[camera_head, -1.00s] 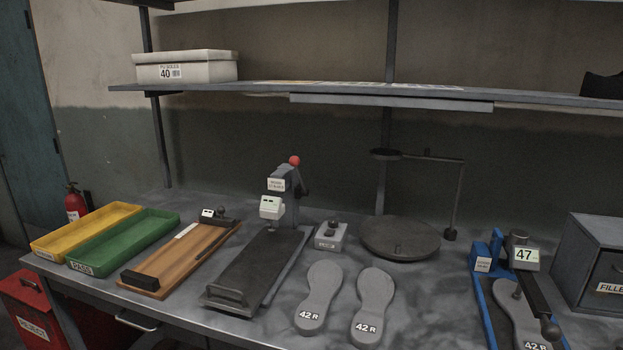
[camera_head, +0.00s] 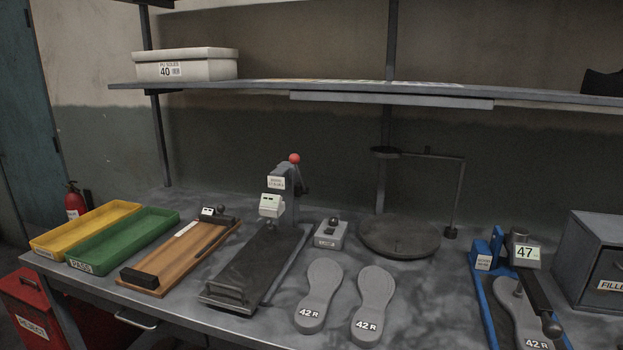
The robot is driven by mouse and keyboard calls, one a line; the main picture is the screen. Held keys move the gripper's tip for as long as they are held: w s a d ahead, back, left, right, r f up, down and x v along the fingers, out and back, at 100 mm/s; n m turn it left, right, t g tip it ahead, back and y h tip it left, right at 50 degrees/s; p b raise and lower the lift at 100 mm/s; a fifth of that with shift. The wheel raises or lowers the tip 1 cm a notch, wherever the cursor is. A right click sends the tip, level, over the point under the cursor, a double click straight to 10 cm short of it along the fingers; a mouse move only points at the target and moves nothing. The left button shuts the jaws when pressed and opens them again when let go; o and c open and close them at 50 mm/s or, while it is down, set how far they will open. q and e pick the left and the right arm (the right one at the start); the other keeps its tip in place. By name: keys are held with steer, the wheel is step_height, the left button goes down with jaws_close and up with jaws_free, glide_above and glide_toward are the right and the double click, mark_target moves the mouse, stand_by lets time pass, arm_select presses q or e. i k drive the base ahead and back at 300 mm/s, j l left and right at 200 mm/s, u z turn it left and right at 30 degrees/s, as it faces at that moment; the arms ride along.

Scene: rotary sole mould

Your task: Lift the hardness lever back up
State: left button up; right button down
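A blue fixture (camera_head: 479,293) stands at the right of the bench. It carries a grey display head (camera_head: 526,252) reading 47. A dark lever (camera_head: 535,291) with a ball end slopes down from the head toward the front, low over a grey 42 R sole (camera_head: 523,319) lying in the fixture. The lever hides part of that sole. Another device, a grey stand (camera_head: 283,190) with a small display, has a red knob (camera_head: 294,158) standing at its top. Its label is too small to read surely. Neither of my grippers shows.
Two grey 42 R soles (camera_head: 320,289) (camera_head: 371,299) lie mid-bench. Yellow (camera_head: 80,230) and green (camera_head: 121,241) trays and a wooden board (camera_head: 165,268) stand left. A round dark plate (camera_head: 399,236) is behind. A grey cabinet (camera_head: 599,262) stands close right of the blue fixture. A shelf (camera_head: 250,89) hangs above.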

mark_target(524, 258)
steer(key=z, duration=1.35)
